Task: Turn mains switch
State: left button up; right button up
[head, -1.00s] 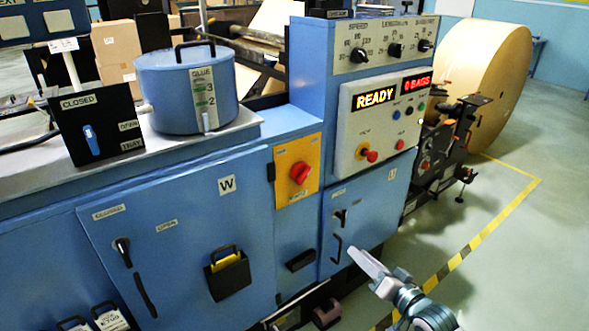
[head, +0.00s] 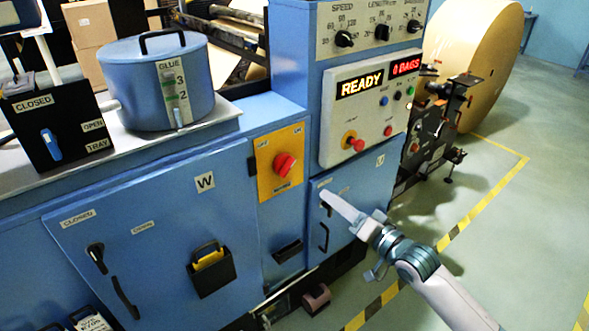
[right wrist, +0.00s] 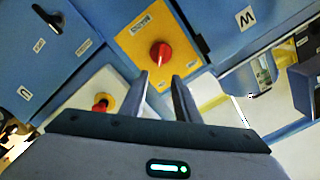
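The mains switch (head: 285,166) is a red rotary knob on a yellow plate (head: 266,182) on the blue machine's front. Its small labels are hard to read. In the right wrist view the red knob (right wrist: 161,54) shows beyond the gap between my fingers, apart from them. My right gripper (head: 350,206) is to the right of and below the switch in the head view, in front of the small blue door. In the right wrist view its two fingers (right wrist: 166,86) stand apart with nothing between them. My left gripper is not in view.
Right of the switch is a grey panel with a READY display (head: 360,84) and a red mushroom button on yellow (head: 354,143). A blue glue pot (head: 160,85) stands on the counter at left. Door handles (head: 324,238) stick out below.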

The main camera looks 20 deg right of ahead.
aim_at(291, 167)
jog(key=p+x, duration=0.4)
jog(key=x, duration=1.2)
jog(key=shift+w+a, duration=0.15)
jog(key=shift+w, duration=0.15)
grip_shut()
